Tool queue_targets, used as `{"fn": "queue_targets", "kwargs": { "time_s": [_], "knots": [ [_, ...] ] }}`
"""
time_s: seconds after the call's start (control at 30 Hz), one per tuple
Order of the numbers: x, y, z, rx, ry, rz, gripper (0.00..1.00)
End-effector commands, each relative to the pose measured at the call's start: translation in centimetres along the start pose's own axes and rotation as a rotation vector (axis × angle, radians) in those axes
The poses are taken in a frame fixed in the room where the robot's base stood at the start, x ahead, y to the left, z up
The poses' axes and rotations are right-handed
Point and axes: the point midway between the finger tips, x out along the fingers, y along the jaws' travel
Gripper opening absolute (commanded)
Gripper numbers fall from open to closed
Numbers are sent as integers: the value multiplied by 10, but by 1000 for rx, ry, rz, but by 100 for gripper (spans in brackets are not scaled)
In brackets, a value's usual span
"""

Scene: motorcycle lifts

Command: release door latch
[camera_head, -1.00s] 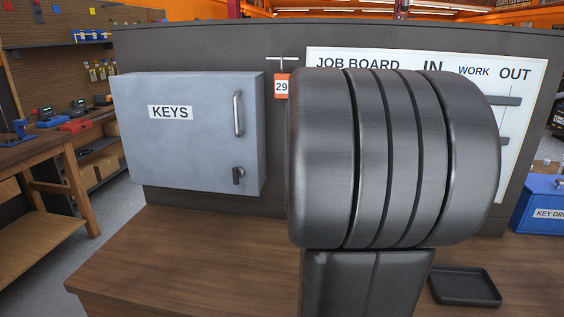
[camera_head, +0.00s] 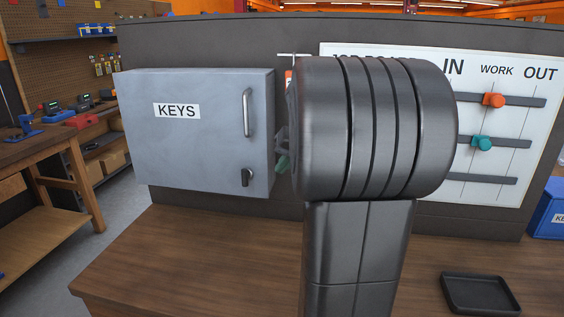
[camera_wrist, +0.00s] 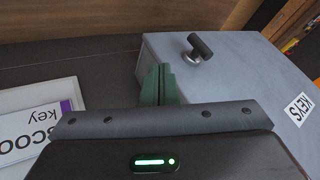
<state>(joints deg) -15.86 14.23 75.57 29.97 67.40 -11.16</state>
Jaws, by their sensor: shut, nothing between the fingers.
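The grey KEYS cabinet (camera_head: 200,135) is closed on the upright panel, with a long vertical handle (camera_head: 247,112) on its door. Below that handle is the small dark door latch (camera_head: 247,177). In the wrist view the cabinet (camera_wrist: 240,75) appears upside down, and the latch (camera_wrist: 200,47) stands out from the door as a dark lever on a round base. My gripper (camera_wrist: 160,82) has green fingers, shut and empty, beside the cabinet's edge and apart from the latch. In the head view a little of my gripper (camera_head: 283,163) shows right of the cabinet; my arm hides the rest.
The job board (camera_head: 520,130) with sliding orange and teal knobs is at the right, partly behind my arm. A black tray (camera_head: 480,293) lies on the wooden counter (camera_head: 190,265). A blue box (camera_head: 550,210) stands at the far right. The counter below the cabinet is clear.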

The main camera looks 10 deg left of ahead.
Motion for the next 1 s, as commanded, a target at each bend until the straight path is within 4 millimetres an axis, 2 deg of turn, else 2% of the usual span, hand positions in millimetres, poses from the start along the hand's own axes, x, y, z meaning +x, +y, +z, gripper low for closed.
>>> {"fn": "queue_targets", "kwargs": {
  "time_s": [0.1,0.3,0.4,0.6,1.0],
  "knots": [
    [27,-1,0,0,-7,-1,0],
    [69,-1,1,1,-6,0,0],
    [72,-18,0,-3,-3,-1,0],
    [81,-33,0,0,-2,0,0],
    [83,-35,0,1,0,0,0]
  ]
}}
